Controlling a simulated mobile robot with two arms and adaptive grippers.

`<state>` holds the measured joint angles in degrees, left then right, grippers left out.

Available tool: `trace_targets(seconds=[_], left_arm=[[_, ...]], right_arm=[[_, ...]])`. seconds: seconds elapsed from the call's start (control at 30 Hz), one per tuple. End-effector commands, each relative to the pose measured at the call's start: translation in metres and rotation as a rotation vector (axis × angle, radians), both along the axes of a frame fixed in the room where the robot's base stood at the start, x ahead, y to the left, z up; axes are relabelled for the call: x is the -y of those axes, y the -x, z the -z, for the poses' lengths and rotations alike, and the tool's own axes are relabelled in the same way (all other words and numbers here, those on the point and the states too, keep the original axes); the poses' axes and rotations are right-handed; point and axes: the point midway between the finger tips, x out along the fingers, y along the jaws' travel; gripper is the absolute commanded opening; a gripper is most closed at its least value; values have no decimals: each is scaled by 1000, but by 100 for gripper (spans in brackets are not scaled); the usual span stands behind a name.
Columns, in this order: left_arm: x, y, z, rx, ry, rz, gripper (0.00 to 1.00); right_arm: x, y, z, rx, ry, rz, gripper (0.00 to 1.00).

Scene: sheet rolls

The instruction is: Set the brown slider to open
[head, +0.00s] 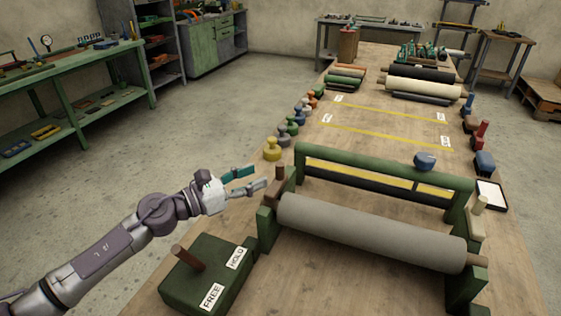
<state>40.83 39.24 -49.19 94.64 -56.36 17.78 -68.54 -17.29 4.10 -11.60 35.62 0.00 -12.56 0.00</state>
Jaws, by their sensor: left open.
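A small brown block with an upright knob, which looks like the brown slider (281,181), sits at the left end of the green roller stand (266,226), by the end of the grey roll (370,231). I cannot read its setting, and no open mark shows beside it. My left gripper (260,176) is open and empty, its fingers pointing right toward the brown block, with a small gap apparent between them. My right gripper is out of view.
A green box (190,287) with a tilted brown lever (188,257) and FREE and HOLD labels stands left of the stand. A green crossbar (380,168) rises behind the roll. Several colored knobs line the table's left edge. Bare tabletop (370,150) lies beyond the crossbar.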

Motion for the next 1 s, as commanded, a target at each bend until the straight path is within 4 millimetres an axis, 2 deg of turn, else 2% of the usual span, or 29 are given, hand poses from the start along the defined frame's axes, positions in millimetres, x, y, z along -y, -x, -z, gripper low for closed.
trace_targets(seconds=[0.1,0.33,0.5,0.8,0.87,1.0], left_arm=[[24,-15,-4,-1,3,2,48],[54,-36,-1,-1,3,-1,48],[64,-43,0,-3,2,-1,48],[65,-44,1,-2,2,-2,48],[65,-44,0,-2,2,-2,39],[65,-44,1,-3,2,-2,16]], right_arm=[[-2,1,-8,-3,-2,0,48],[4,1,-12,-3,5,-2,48],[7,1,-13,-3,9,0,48],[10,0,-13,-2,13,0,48],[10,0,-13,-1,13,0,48],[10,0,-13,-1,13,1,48]])
